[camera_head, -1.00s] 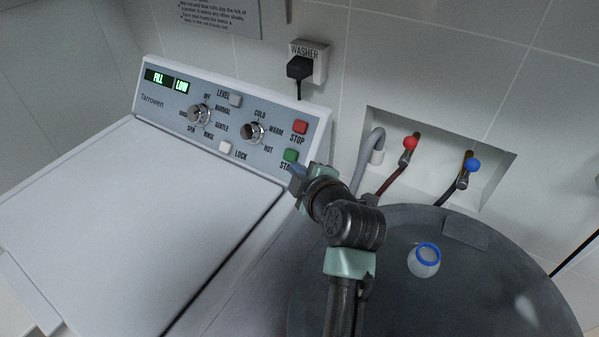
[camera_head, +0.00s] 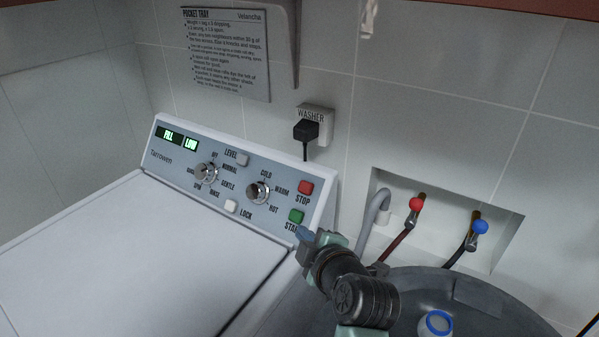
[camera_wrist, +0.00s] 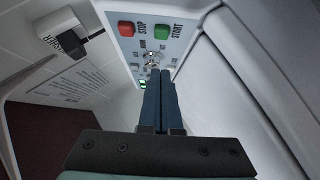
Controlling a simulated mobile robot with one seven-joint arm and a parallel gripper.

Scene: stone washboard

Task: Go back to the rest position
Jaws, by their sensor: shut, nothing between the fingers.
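My gripper (camera_head: 304,235) is at the right end of the washer's control panel, just below the green START button (camera_head: 296,216). In the wrist view its two dark blue fingers (camera_wrist: 159,92) are pressed together with nothing between them. They point along the panel, with the red STOP button (camera_wrist: 127,29) and green START button beyond to either side. Whether the fingertips touch the panel cannot be told. The white washer (camera_head: 130,255) has its lid shut. Its display (camera_head: 178,138) is lit and reads FILL and LOW.
A dark round tub (camera_head: 480,300) with a blue-rimmed container (camera_head: 437,323) is at the lower right. A recessed box holds a red tap (camera_head: 416,205) and a blue tap (camera_head: 480,227) with hoses. A black plug (camera_head: 305,131) sits in the WASHER outlet. A sign (camera_head: 226,50) hangs above.

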